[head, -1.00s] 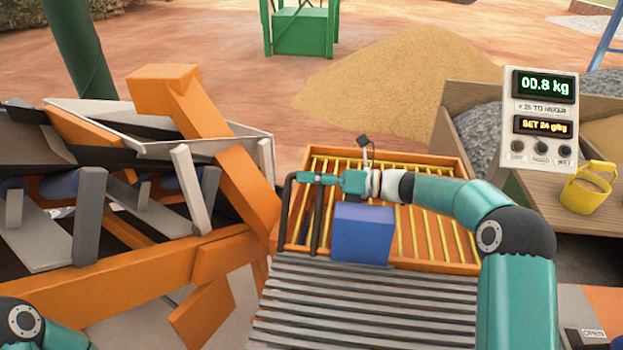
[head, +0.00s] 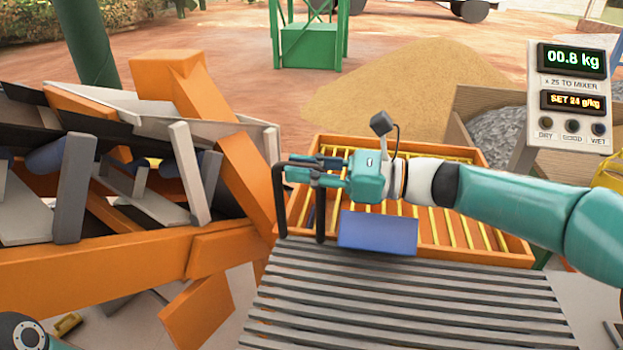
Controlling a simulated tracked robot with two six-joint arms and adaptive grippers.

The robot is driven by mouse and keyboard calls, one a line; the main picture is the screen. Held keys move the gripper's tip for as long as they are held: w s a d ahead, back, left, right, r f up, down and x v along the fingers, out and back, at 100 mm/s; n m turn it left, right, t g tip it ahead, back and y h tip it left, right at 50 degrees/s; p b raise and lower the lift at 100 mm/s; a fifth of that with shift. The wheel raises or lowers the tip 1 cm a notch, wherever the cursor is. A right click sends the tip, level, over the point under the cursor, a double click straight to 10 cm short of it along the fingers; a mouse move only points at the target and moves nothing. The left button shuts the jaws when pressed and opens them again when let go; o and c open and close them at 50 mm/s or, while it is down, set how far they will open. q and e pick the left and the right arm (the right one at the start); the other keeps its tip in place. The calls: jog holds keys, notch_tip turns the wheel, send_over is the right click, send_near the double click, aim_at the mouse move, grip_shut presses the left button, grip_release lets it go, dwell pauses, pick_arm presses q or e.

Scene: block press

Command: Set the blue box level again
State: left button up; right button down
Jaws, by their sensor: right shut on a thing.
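The blue box (head: 378,233) sits at the near edge of the orange frame with yellow bars (head: 461,232), beside the grey slats. Its visible face looks slightly slanted, lower at the right; I cannot tell how it rests underneath. My right gripper (head: 303,172) reaches in from the right, above and left of the box and apart from it. Its fingers are closed at a black bent bar (head: 280,205) at the left side of the orange frame. My left gripper is out of view; only a bit of my left arm shows at the lower left.
Grey slats (head: 400,300) fill the near middle. A display panel (head: 570,95) reading 00.8 kg stands at the right. A sand pile (head: 420,85) lies behind.

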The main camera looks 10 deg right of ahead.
jog(key=s+a+f+n+b, duration=0.2)
jog(key=s+n+b, duration=0.3)
jog(key=b, duration=0.4)
jog(key=s+a+f+n+b, duration=0.3)
jog(key=s+f+n+b, duration=0.1)
jog(key=b, duration=0.5)
jog(key=s+n, duration=0.1)
jog(key=s, duration=0.1)
jog(key=shift+s+f, duration=0.4)
jog(key=shift+f, duration=0.1)
jog(key=c, duration=1.1)
grip_release()
jog(key=shift+s, duration=0.1)
jog(key=shift+d, duration=0.1)
